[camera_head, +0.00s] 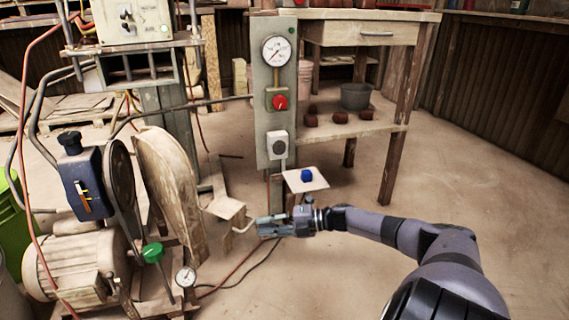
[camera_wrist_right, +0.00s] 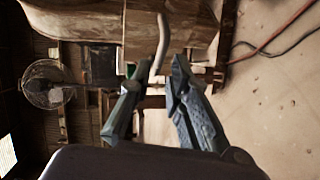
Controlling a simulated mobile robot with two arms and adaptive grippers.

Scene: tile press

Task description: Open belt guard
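The belt guard (camera_head: 168,185) is a worn beige curved cover standing beside the motor and pulley at the left in the head view. A bracket with a pale bent handle (camera_head: 241,224) sticks out from its right side. My right gripper (camera_head: 258,222) points left at this handle. In the right wrist view the guard (camera_wrist_right: 180,28) lies ahead at the top, and the handle (camera_wrist_right: 160,45) reaches down between the tips of my open right gripper (camera_wrist_right: 157,66). I see no clear contact between fingers and handle. My left gripper is out of view.
A gauge post (camera_head: 275,110) with a small shelf (camera_head: 305,182) rises behind my gripper. A workbench (camera_head: 375,130) stands behind. Hoses lie on the floor; the right floor is clear.

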